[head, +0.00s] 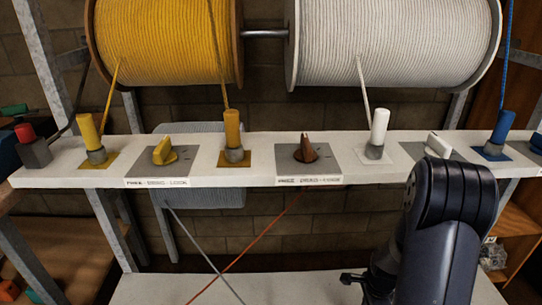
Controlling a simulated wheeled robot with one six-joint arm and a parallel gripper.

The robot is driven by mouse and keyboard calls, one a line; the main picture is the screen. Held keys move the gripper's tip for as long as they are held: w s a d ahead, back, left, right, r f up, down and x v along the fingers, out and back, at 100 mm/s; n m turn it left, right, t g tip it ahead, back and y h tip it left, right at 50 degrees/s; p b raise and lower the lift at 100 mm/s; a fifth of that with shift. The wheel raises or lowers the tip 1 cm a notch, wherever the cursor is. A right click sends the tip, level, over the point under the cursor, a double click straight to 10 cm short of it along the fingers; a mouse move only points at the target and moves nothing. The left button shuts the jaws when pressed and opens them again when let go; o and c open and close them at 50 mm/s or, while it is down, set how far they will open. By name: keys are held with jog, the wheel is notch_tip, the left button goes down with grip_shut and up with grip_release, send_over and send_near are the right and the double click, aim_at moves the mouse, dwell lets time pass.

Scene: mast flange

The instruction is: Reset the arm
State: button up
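My arm (440,220) rises at the lower right, dark and bent, in front of the white shelf. Its upper joint overlaps the front edge of the shelf in the picture. A small dark part low on the left of the arm looks like my gripper (354,279). It shows over the lower white surface, apart from the knobs and lines. The arm hides most of it, so I cannot see whether its fingers are open or shut, or whether they hold anything.
The white shelf (245,165) carries upright yellow, white and blue pegs and several turn knobs on grey plates. A yellow spool (170,40) and white spool (390,40) hang above, with lines running down. The lower white surface (290,287) is largely bare.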

notch_tip(320, 180, up, 6)
jog(key=p, duration=0.2)
notch_tip(320, 180, down, 11)
jog(key=b, duration=0.4)
jog(key=shift+s+r, duration=0.1)
jog(key=shift+r, duration=0.05)
jog(key=shift+r+n, duration=0.1)
jog(key=shift+n, duration=0.2)
jog(key=n, duration=0.3)
jog(key=shift+r, duration=0.1)
jog(key=n, duration=0.6)
jog(key=shift+p, duration=0.3)
